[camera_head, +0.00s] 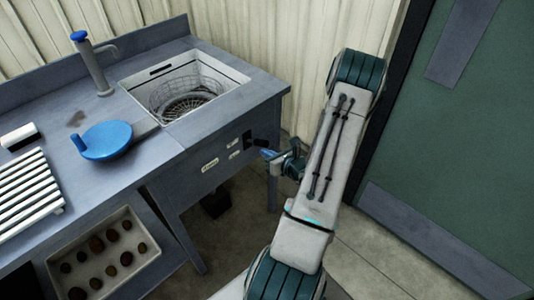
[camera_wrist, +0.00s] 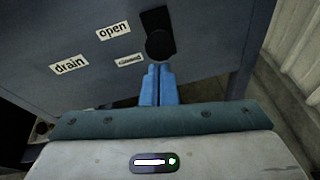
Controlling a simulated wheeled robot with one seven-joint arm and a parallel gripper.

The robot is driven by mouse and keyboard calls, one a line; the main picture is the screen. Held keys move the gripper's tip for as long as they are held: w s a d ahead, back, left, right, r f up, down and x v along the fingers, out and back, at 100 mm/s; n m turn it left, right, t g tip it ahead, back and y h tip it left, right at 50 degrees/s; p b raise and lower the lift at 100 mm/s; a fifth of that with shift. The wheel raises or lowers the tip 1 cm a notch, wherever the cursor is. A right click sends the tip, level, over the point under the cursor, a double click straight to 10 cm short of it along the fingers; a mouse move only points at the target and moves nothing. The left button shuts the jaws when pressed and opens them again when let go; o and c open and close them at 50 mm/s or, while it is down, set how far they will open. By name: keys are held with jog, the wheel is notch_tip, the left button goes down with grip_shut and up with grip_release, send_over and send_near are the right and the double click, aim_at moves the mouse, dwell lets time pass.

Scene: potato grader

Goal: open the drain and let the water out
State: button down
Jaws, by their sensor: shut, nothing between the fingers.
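A sink basin (camera_head: 212,72) is set in the grey bench, with a round wire basket (camera_head: 187,98) inside; I cannot tell the water level. On the bench's front panel is a dark drain handle (camera_head: 261,143) on a black plate (camera_head: 247,139). In the wrist view the handle's round dark end (camera_wrist: 159,46) faces me, beside labels reading "drain" (camera_wrist: 69,65), "open" (camera_wrist: 113,30) and a smaller one, probably "closed" (camera_wrist: 129,60). My gripper (camera_head: 267,154) has its blue fingers shut and empty. In the wrist view the fingertips (camera_wrist: 157,68) are just below the handle's end; contact is unclear.
A tap (camera_head: 92,65) with a blue top stands left of the basin. A blue round pan-like piece (camera_head: 106,140) and a white slatted rack (camera_head: 28,187) lie on the bench. A tray (camera_head: 150,247) of potatoes sits lower. A green door (camera_head: 465,130) is at right.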

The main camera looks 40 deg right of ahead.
jog(key=s+b, duration=0.3)
jog(key=s, duration=0.8)
jog(key=shift+s+f, duration=0.2)
jog(key=shift+f, duration=0.05)
jog(key=shift+d, duration=0.15)
jog(key=w+a+r+n+g+y+p, duration=0.1)
jog(key=w+a+r+n+g+y, duration=0.1)
jog(key=a+r+n+g+y, duration=0.45)
jog(key=w+a+r+n+g+y+p, duration=0.1)
jog(key=a+r+n+g+y, duration=0.15)
jog(key=a+r+n, duration=0.75)
jog(key=s+a+r+n+g+h+p, duration=0.1)
jog(key=s+a+r+n+h, duration=0.2)
jog(key=n, duration=0.7)
jog(key=s+a+r+n+g+h+p, duration=0.1)
jog(key=s+a+r+n+h, duration=0.3)
jog(key=a+r+n+h, duration=0.2)
jog(key=shift+s+a+r+n+g+h, duration=0.35)
jog(key=shift+a+n, duration=0.95)
jog(key=shift+n, duration=1.05)
